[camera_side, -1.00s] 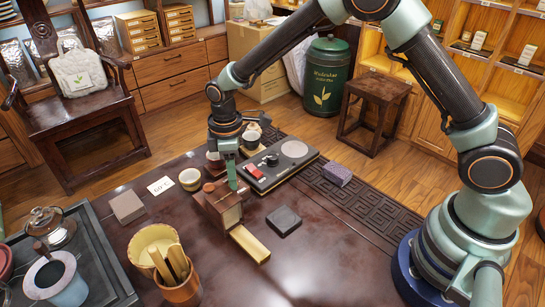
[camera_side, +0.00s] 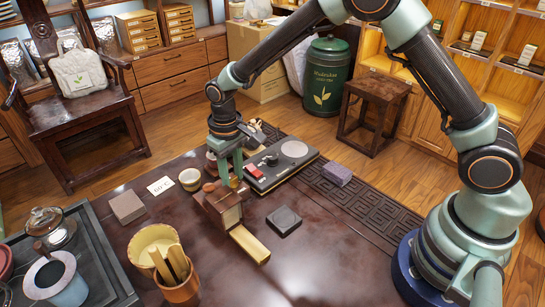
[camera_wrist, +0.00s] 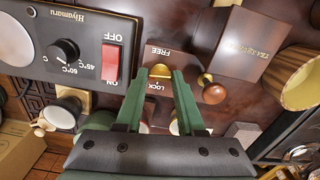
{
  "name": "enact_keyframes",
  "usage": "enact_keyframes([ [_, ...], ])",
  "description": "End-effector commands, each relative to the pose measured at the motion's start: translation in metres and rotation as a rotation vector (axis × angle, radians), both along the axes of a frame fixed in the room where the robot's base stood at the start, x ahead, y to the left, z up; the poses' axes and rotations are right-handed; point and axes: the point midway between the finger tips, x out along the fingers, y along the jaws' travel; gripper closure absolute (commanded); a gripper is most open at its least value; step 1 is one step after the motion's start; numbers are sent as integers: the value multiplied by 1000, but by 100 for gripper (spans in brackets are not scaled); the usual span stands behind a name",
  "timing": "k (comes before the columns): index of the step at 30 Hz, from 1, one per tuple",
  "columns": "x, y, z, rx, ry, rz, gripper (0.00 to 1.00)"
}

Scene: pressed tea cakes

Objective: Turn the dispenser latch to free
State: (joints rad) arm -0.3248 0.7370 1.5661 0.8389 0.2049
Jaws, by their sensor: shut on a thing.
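The wooden dispenser (camera_side: 222,212) stands on the dark table, with a yellow chute (camera_side: 250,244) at its front. Its brass latch (camera_wrist: 160,71) shows in the wrist view between the words FREE and LOCK on a dark plate. My gripper (camera_side: 232,181) points down at the dispenser's far side. In the wrist view my gripper (camera_wrist: 160,76) has its two green fingers on either side of the latch, shut on it. The fingers partly hide the latch and the LOCK lettering, so its exact angle is unclear. A round wooden knob (camera_wrist: 213,90) sits beside the fingers.
A warmer with a red switch (camera_side: 253,171) is close behind on the right. A small cup (camera_side: 190,179) and a white card (camera_side: 160,186) lie to the left. A bamboo-filled cup (camera_side: 178,285) stands in front. The table's front right is clear.

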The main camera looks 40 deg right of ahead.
Motion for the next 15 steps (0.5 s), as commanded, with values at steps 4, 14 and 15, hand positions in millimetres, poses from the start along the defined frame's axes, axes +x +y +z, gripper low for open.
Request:
enact_keyframes([
  [4, 0, 0, 2, 0, -1, -68, 100],
  [14, 1, 0, 2, 0, -2, -133, 100],
  [15, 1, 0, 2, 0, -2, -135, 100],
])
